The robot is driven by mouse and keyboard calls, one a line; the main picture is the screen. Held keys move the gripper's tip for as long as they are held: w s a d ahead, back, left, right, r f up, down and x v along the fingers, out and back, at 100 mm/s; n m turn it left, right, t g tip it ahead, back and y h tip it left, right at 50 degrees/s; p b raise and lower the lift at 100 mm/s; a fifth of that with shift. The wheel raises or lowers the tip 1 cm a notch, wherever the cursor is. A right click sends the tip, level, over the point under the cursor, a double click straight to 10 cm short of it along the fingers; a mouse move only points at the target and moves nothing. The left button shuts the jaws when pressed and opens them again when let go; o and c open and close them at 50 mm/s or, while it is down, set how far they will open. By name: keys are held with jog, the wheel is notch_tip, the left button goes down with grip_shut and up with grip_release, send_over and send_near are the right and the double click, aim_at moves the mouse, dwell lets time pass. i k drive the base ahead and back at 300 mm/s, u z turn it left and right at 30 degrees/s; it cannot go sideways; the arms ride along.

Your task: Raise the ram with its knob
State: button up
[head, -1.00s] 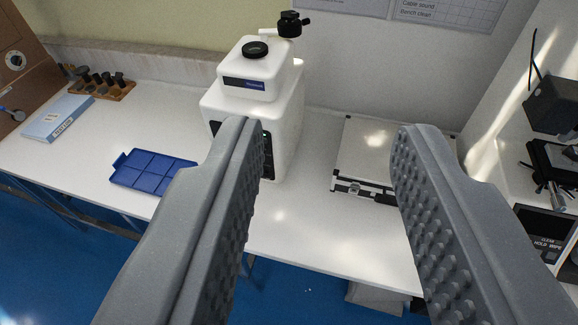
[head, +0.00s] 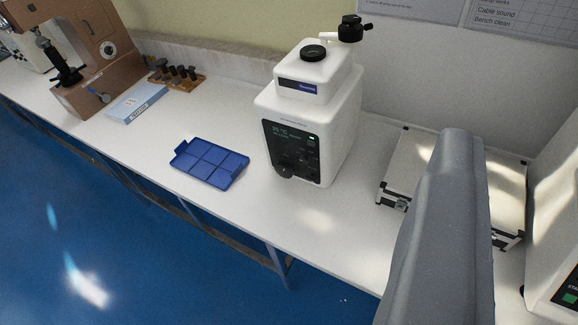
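A brown bench machine (head: 92,62), which looks like a hardness tester, stands at the upper left and is cut off by the frame's edge. A round pale knob or dial (head: 109,48) is on its side, and a small lever with a blue end (head: 101,95) is low on it. A dark upright part like a ram or spindle (head: 62,68) is at its left. I cannot tell which knob moves the ram. My gripper (head: 458,140) shows as one grey finger at the right, far from the brown machine. The other finger is not visible, and nothing held is visible.
A white machine (head: 340,125) with a display stands mid-bench. A blue compartment tray (head: 208,164), a pale blue box (head: 137,103) and a wooden rack (head: 190,83) with dark pieces lie left of it. A silver case (head: 400,175) is partly behind my finger. Blue floor is open at lower left.

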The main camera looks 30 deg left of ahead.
aim_at(283, 169)
jog(key=i, duration=0.95)
jog(key=u, duration=0.05)
